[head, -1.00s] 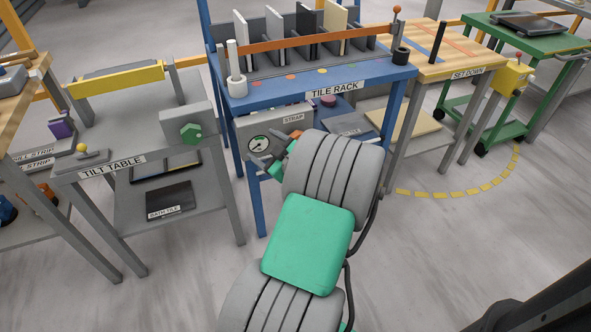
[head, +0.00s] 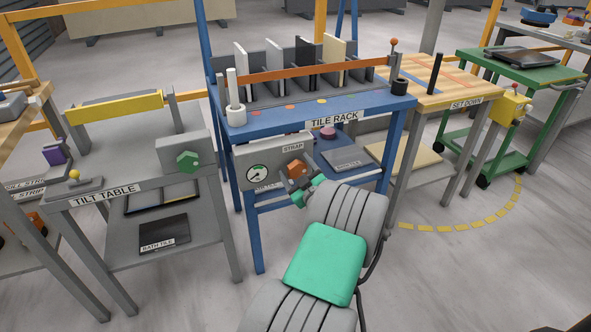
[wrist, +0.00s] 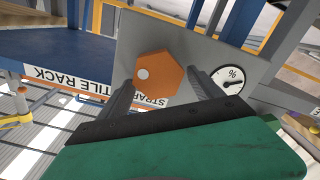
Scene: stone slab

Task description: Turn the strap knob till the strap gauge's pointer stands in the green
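The strap knob (head: 297,168) is an orange hexagonal knob on the grey STRAP panel (head: 272,152) under the tile rack. In the wrist view the knob (wrist: 160,76), with a pale dot, shows large beyond my fingers. The strap gauge (head: 257,174) is a round white dial left of the knob. My gripper (wrist: 163,92) is open and empty, fingers spread either side of the knob's near part; contact cannot be told.
The blue tile rack (head: 283,118) stands above the panel, with upright tiles and an orange bar. The set down table (head: 440,97) and a green cart (head: 520,72) are to the right.

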